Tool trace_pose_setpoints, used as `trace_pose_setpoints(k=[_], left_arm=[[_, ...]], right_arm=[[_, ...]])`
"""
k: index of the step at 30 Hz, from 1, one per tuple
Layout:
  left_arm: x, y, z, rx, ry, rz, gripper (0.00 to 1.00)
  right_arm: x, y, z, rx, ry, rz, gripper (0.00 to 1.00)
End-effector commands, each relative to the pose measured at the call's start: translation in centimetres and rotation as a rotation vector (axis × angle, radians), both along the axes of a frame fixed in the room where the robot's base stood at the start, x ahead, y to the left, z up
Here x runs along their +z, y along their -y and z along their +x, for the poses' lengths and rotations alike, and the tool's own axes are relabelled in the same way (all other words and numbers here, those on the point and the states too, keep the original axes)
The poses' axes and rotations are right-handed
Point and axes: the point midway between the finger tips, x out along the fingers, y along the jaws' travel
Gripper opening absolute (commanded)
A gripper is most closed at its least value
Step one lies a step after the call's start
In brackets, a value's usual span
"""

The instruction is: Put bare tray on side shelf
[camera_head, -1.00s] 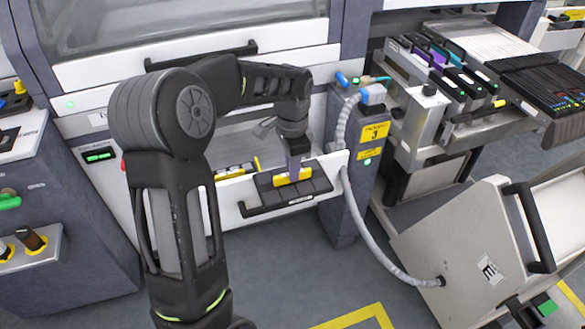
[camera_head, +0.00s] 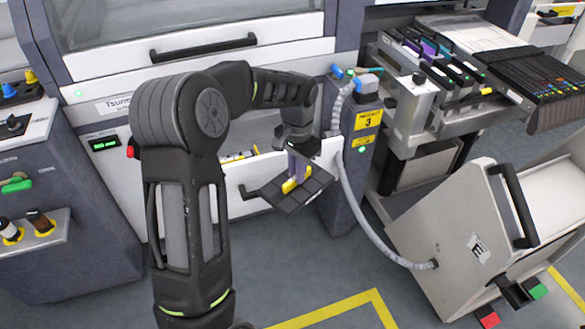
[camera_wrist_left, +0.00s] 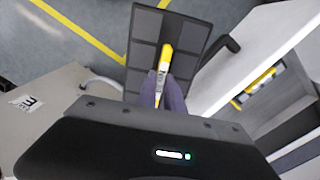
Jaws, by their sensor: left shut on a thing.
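The bare tray (camera_head: 313,184) is a flat dark plate with empty square fields and a yellow grip. My left gripper (camera_head: 297,177) is shut on its yellow grip and holds it tilted in front of the machine's open white drawer. In the left wrist view the tray (camera_wrist_left: 146,52) hangs past the fingers of the left gripper (camera_wrist_left: 164,88), above the floor. No side shelf can be told for sure in these frames. My right gripper is not in view.
The white drawer (camera_head: 232,190) with a black handle stands open behind the tray. A grey post (camera_head: 352,190) with a hose is close on the right. A tilted feeder trolley (camera_head: 470,245) stands further right. A control cabinet (camera_head: 65,240) is at the left.

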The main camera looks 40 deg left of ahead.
Motion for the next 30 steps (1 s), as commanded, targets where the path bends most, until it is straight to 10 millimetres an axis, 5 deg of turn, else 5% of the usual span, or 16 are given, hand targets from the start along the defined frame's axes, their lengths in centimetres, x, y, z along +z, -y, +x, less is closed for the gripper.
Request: trace_pose_setpoints(k=[5, 9, 18, 30], left_arm=[[-2.9, 3.2, 0.8, 0.168, -0.004, 0.000, 0.00], [-6.0, 7.9, 0.6, 0.272, -0.007, 0.000, 0.00], [-10.2, 15.8, -2.2, 0.184, -0.001, 0.000, 0.00], [-10.3, 16.7, -2.2, 0.161, 0.001, 0.000, 0.00]], right_arm=[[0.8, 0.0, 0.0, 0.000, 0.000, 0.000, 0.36], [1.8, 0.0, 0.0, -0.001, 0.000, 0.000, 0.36], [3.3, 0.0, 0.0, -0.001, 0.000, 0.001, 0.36], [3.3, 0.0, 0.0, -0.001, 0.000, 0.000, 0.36]])
